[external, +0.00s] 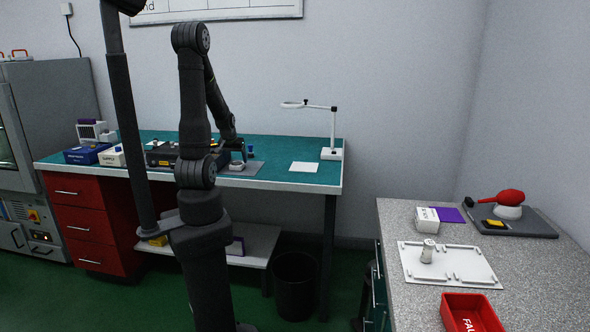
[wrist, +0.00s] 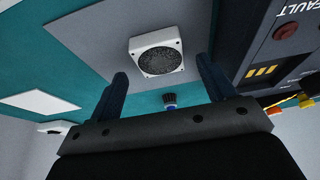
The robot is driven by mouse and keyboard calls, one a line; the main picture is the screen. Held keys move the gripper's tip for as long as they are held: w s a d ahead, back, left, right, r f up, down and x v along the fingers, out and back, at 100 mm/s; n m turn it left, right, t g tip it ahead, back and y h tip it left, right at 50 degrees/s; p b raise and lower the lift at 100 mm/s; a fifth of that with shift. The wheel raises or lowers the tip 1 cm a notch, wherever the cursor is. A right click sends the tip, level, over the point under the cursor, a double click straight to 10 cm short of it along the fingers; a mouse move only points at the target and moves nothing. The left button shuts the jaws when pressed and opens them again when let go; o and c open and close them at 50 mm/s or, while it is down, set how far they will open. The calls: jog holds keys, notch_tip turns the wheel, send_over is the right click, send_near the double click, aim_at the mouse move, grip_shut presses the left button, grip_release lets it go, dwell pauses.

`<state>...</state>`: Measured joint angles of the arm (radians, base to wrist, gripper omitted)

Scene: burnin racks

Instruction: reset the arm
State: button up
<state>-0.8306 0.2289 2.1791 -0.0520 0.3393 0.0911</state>
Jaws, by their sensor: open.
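My arm (external: 197,130) stands in the middle of the external view and reaches over the green workbench (external: 290,145). My gripper (wrist: 161,68) shows in the wrist view with its two dark fingers apart and nothing between them in its grasp. A white square part with a round dark mesh face (wrist: 157,54) lies on a grey mat beyond the fingertips. I cannot tell the exact gap between the fingers and this part. In the external view the gripper is small and partly hidden by my arm near the bench equipment.
A dark box marked FAULT (wrist: 270,50) stands close to the right finger. A small blue-and-black knob (wrist: 170,101) is nearby. A magnifier lamp (external: 332,135) and white sheet (external: 304,167) are on the bench. The right counter holds a white tray (external: 476,269) and red bin (external: 470,313).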

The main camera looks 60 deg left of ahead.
jog(key=v, duration=0.9)
jog(key=x, duration=1.2)
notch_tip(320, 180, up, 5)
jog(key=shift+d+f, duration=0.1)
jog(key=shift+f, duration=0.05)
jog(key=w+d+r, duration=0.3)
jog(key=d+r, duration=0.4)
jog(key=d, duration=0.4)
jog(key=w+d+r+m+h, duration=0.1)
jog(key=w+d+m, duration=0.2)
jog(key=w+d, duration=0.4)
jog(key=shift+w+m+t, duration=0.3)
jog(key=shift+w, duration=0.9)
jog(key=shift+r, duration=0.1)
